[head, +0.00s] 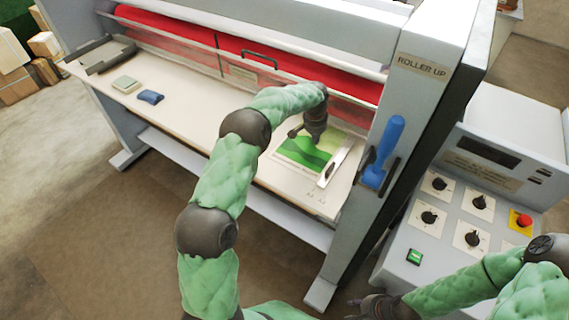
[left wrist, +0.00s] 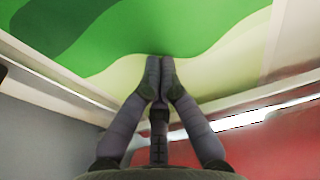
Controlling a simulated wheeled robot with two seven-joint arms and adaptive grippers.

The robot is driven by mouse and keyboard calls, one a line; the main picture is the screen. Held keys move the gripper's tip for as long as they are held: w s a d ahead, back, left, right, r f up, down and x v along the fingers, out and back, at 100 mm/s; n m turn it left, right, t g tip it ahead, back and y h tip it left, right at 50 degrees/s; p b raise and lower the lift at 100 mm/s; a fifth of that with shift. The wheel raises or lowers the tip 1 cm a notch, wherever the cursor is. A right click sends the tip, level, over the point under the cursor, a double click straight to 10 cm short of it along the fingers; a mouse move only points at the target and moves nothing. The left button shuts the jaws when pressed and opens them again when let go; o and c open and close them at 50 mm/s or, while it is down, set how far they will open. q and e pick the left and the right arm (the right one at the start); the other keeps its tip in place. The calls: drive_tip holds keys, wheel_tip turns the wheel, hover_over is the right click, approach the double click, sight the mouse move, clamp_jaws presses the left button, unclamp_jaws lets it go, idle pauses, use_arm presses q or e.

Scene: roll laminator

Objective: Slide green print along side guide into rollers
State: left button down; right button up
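The green print (head: 300,154), with pale and dark green wave bands, lies flat on the feed table near its right end. The pale metal side guide (head: 338,163) lies along the print's right side; I cannot tell whether they touch. My left gripper (head: 316,142) points down onto the print. In the left wrist view its two fingertips (left wrist: 160,64) are together at the pale band of the print (left wrist: 185,30), with nothing seen between them. The red roller (head: 290,68) lies behind the clear shield. My right gripper (head: 357,309) is low by the control box, its fingers apart and empty.
A blue lever (head: 387,145) stands on the right end frame, under a "ROLLER UP" label. A control box (head: 450,215) with knobs stands at right. A blue item (head: 150,97), a pale green block (head: 126,84) and a grey tray (head: 105,55) lie on the left of the table.

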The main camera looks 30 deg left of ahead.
sight(324, 134)
use_arm(q)
drive_tip(key=shift+w+d+f+p, duration=0.1)
drive_tip(key=shift+w+d+p, duration=0.15)
drive_tip(key=shift+w, duration=0.55)
drive_tip(key=shift+w+d+f+p, duration=0.1)
drive_tip(key=shift+w+p, duration=0.25)
drive_tip(key=shift+w, duration=0.45)
drive_tip(key=shift+w, duration=0.1)
drive_tip(key=shift+w+d+r+p, duration=0.15)
drive_tip(key=shift+w+p, duration=0.45)
drive_tip(key=shift+w, duration=0.55)
drive_tip(key=shift+r, duration=0.1)
